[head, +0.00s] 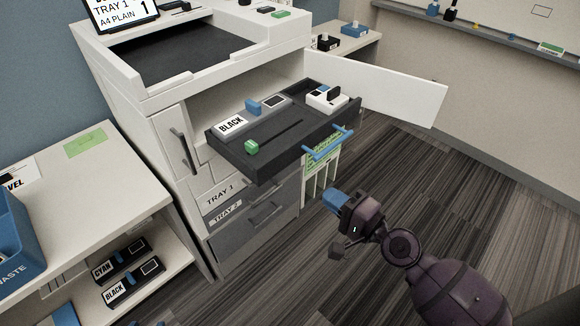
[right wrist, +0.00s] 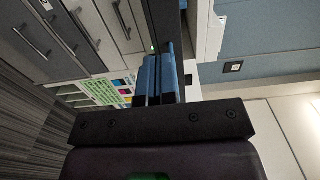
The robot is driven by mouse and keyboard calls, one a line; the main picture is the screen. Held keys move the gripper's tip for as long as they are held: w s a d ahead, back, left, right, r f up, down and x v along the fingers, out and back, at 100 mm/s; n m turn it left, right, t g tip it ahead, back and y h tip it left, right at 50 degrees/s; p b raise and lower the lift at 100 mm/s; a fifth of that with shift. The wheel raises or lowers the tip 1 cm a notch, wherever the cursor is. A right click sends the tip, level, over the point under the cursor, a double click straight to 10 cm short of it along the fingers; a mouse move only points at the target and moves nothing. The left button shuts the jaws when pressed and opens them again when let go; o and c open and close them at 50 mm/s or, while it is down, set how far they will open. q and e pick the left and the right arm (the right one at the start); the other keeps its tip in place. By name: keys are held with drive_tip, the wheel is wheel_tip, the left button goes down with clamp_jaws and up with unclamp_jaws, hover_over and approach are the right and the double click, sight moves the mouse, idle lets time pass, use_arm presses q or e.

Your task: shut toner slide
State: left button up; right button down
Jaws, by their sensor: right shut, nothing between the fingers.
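The toner slide (head: 275,150) is a dark tray pulled out of the white printer in the head view. It carries a cartridge labelled BLACK (head: 232,122), a green knob (head: 251,147) and a white block with a dark top (head: 326,97). Its blue handle (head: 328,143) is on the front right side. My right gripper (head: 333,200) has blue fingers, is shut and empty, and is in front of and below the handle, apart from it in the head view. In the right wrist view its fingers (right wrist: 158,78) point toward the dark slide edge (right wrist: 162,20). My left gripper is not in view.
A white door (head: 390,88) stands open right of the slide. Grey drawers TRAY 1 and TRAY 2 (head: 228,216) are below it, shut. A table with a blue bin (head: 20,240) and shelved cartridges (head: 125,260) stands at left. The striped floor at right is clear.

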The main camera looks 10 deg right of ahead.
sight(282, 163)
drive_tip(key=p+x, duration=0.1)
drive_tip(key=x, duration=1.1)
drive_tip(key=shift+s+a+p, duration=0.1)
drive_tip(key=shift+p, duration=0.2)
drive_tip(key=shift+w+a, duration=0.2)
drive_tip(key=shift+w, duration=0.1)
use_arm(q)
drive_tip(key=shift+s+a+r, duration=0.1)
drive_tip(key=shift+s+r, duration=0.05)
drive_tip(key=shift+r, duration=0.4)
use_arm(e)
drive_tip(key=shift+w, duration=0.1)
